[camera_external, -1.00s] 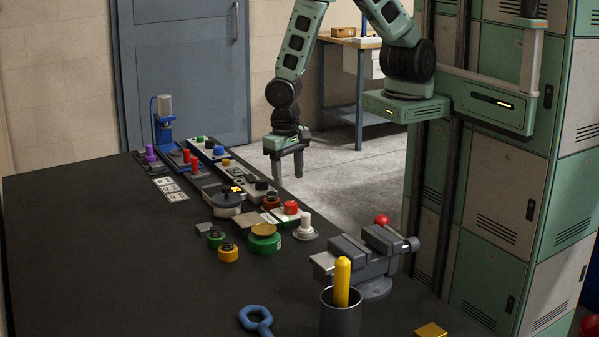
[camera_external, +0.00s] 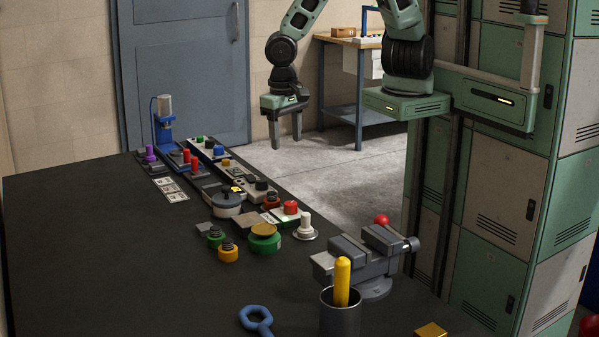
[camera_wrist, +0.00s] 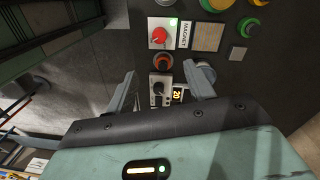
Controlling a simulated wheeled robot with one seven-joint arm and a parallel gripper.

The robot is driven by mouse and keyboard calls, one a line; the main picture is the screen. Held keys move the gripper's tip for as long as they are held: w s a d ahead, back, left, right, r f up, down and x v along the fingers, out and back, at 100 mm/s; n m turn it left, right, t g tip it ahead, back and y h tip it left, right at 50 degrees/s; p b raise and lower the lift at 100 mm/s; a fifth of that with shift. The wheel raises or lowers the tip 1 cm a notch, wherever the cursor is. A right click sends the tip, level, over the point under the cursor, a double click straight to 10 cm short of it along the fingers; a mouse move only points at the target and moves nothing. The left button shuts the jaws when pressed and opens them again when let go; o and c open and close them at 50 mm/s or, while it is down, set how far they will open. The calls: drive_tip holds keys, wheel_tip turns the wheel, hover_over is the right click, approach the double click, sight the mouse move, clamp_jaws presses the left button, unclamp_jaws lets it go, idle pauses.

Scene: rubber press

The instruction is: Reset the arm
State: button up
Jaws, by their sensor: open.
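My gripper (camera_external: 286,143) hangs in the air beyond the far right edge of the dark table, fingers pointing down. Its two fingers are apart and nothing shows between them. In the wrist view my gripper (camera_wrist: 163,88) also shows open, with the table's edge and a row of control units below it. My green arm reaches in from the upper right, partly cut off by the top of the external view.
The dark table (camera_external: 120,260) carries several buttons and knobs, a blue press (camera_external: 164,125), a grey vise (camera_external: 365,255) and a cup (camera_external: 340,318) with a yellow-handled tool. Lockers (camera_external: 510,190) stand at right. A workbench (camera_external: 350,42) stands behind. The floor between is clear.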

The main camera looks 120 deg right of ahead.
drive_tip(key=s+a+n+y+b, duration=0.2)
drive_tip(key=s+a+n+b, duration=0.45)
drive_tip(key=a, duration=0.65)
drive_tip(key=s+a+n+b, duration=0.1)
drive_tip(key=s+a+n, duration=0.2)
drive_tip(key=s+n, duration=0.3)
drive_tip(key=s+a+r+n+h+b, duration=0.1)
drive_tip(key=s+a+n+b, duration=0.1)
drive_tip(key=s+n, duration=0.4)
drive_tip(key=a+n, duration=0.1)
drive_tip(key=n, duration=0.3)
drive_tip(key=shift+s+a+t, duration=0.3)
drive_tip(key=shift+s, duration=0.05)
drive_tip(key=shift+n, duration=0.25)
